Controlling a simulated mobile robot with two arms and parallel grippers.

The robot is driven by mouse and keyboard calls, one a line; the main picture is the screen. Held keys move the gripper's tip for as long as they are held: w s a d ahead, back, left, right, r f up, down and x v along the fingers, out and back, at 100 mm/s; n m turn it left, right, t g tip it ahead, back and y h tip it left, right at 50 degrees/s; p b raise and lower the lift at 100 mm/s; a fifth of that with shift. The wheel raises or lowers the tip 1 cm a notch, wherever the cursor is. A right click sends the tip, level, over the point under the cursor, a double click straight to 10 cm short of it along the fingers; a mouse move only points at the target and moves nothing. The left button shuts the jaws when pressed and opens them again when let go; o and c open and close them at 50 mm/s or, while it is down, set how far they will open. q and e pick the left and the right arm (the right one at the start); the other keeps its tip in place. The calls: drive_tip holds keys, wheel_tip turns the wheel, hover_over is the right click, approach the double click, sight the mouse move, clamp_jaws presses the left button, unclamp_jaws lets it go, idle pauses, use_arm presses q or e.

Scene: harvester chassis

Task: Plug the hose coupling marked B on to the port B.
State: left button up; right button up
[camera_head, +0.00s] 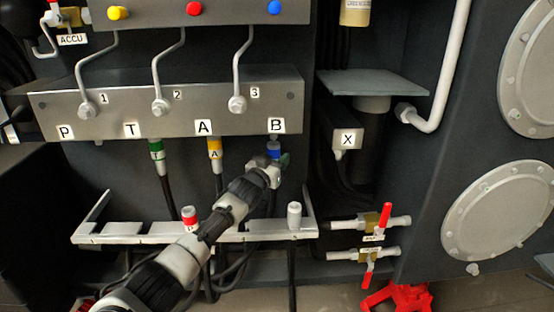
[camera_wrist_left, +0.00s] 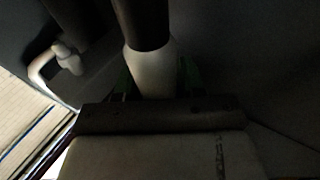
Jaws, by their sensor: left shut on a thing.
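The port label B (camera_head: 276,125) is at the right end of the grey manifold block. The blue hose coupling (camera_head: 273,149) is upright directly below it; its top is at or very close to the block's underside, and I cannot tell whether it is seated. My left gripper (camera_head: 277,168) is shut on the coupling from below left, hiding its lower part. A dark hose hangs beneath. In the left wrist view a pale cylinder (camera_wrist_left: 151,72) with a dark upper part stands between green fingertips. The coupling's own marking is not readable. My right gripper is not in view.
A green coupling (camera_head: 156,149) under T and a yellow coupling (camera_head: 215,149) under A hang close by on the left. Port X (camera_head: 347,140) and red-handled valves (camera_head: 385,214) are right.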

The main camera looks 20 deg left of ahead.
use_arm(q)
drive_tip(key=shift+r, duration=0.1)
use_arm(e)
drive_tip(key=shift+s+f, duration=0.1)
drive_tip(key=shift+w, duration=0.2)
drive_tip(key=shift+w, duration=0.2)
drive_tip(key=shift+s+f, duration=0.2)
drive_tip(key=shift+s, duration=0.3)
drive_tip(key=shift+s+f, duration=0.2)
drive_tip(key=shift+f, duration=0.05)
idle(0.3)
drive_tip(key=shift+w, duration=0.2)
use_arm(q)
drive_tip(key=shift+r+p, duration=0.1)
drive_tip(key=shift+p, duration=0.2)
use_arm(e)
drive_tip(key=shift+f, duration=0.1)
